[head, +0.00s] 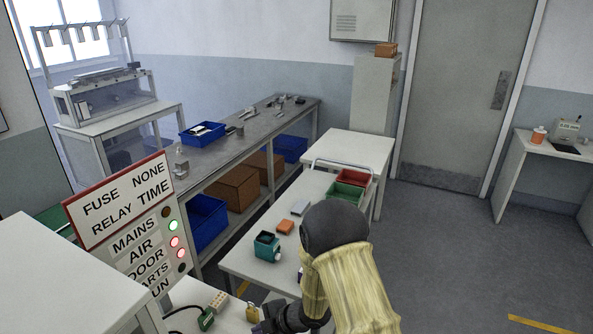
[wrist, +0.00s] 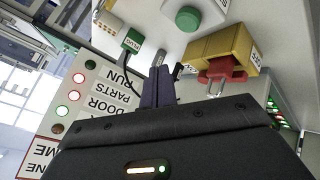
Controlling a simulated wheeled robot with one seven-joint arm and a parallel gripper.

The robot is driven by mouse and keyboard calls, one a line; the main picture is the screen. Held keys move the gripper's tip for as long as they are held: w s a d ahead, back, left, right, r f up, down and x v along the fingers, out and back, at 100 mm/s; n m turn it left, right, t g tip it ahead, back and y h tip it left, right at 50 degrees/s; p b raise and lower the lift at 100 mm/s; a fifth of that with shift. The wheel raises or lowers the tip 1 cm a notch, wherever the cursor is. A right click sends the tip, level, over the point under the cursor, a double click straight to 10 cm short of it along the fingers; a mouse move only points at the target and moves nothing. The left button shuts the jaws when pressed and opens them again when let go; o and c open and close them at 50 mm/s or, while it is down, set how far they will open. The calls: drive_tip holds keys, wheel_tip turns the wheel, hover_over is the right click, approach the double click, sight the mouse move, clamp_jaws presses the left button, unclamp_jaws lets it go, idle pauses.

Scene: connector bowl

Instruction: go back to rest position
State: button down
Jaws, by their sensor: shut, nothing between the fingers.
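My gripper (head: 264,327) is low at the bottom middle of the head view, over the near white worktop, partly cut off by the frame edge. In the wrist view its two dark fingers (wrist: 158,86) are together with nothing between them. Beside them in that view are a green plug (wrist: 131,42) with a black cable and a yellow block with a red part (wrist: 222,62). The fingers look close to these, but I cannot tell whether they touch anything. My arm hides part of the worktop in the head view.
A status sign (head: 140,235) with red and green lights stands left of my gripper. A white table (head: 250,262) holds a teal box (head: 267,246), an orange block (head: 286,227) and red and green bins (head: 348,188). Clear floor (head: 450,250) lies to the right.

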drive_tip(key=w+d+r+m+t+h, duration=0.1)
drive_tip(key=d+r+m+t+h, duration=0.15)
drive_tip(key=d+r+m, duration=0.5)
drive_tip(key=w+d+r+m+t+h, duration=0.15)
drive_tip(key=d+r+m+h, duration=0.25)
drive_tip(key=d, duration=0.6)
drive_tip(key=s+d+r+m+g+h, duration=0.1)
drive_tip(key=s+d+r+m, duration=0.2)
drive_tip(key=s+d+m, duration=0.2)
drive_tip(key=s+d+r+m+g+h, duration=0.1)
drive_tip(key=s+d+r+m, duration=0.3)
drive_tip(key=s+m, duration=0.4)
drive_tip(key=s+d+g, duration=0.1)
drive_tip(key=s, duration=0.1)
drive_tip(key=shift+s+r, duration=0.15)
drive_tip(key=shift+s, duration=0.2)
drive_tip(key=shift+w, duration=0.1)
